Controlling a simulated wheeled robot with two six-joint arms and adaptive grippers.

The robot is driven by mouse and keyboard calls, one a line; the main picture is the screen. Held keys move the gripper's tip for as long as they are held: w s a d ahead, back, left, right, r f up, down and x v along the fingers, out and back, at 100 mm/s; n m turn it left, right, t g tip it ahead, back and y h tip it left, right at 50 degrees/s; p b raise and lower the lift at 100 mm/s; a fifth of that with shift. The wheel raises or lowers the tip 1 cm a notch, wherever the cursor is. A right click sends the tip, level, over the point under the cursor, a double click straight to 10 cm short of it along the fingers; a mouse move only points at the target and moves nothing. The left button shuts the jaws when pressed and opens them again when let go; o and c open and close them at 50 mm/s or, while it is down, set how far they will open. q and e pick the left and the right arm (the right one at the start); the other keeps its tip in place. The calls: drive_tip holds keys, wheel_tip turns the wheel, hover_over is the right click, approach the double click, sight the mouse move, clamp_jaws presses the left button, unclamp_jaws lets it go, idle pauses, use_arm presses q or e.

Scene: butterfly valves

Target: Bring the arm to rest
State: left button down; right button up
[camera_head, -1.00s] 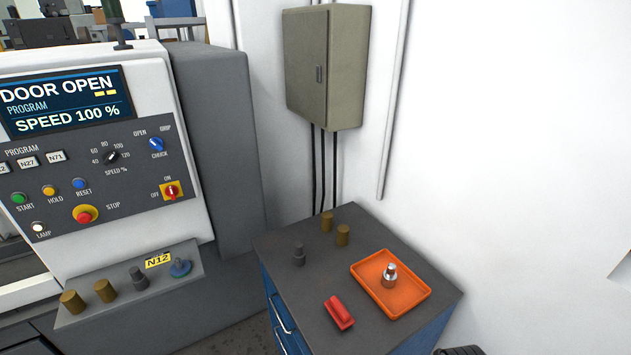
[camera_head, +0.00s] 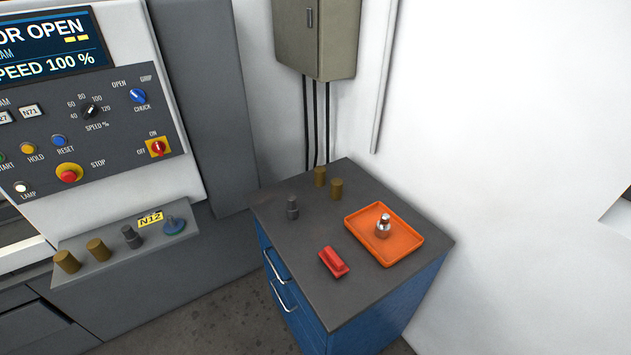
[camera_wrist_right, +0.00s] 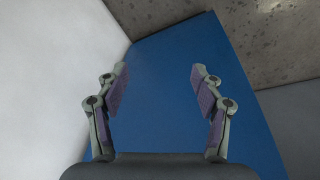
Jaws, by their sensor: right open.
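My right gripper (camera_wrist_right: 158,88) shows in the right wrist view with its two fingers spread wide apart and nothing between them. Beyond the fingers is a plain blue surface, which looks like a side of the blue cabinet (camera_head: 390,305). Neither gripper shows in the head view, and my left gripper is in no view.
The machine panel (camera_head: 110,115) stands left. White wall (camera_head: 520,120) is right.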

drive_tip(key=s+d+f+g+b, duration=0.1)
drive_tip(key=s+f+b, duration=0.1)
drive_tip(key=s+f, duration=1.6)
drive_tip(key=shift+s+f+b, duration=0.2)
drive_tip(key=shift+f+b, duration=0.2)
drive_tip(key=shift+f, duration=0.3)
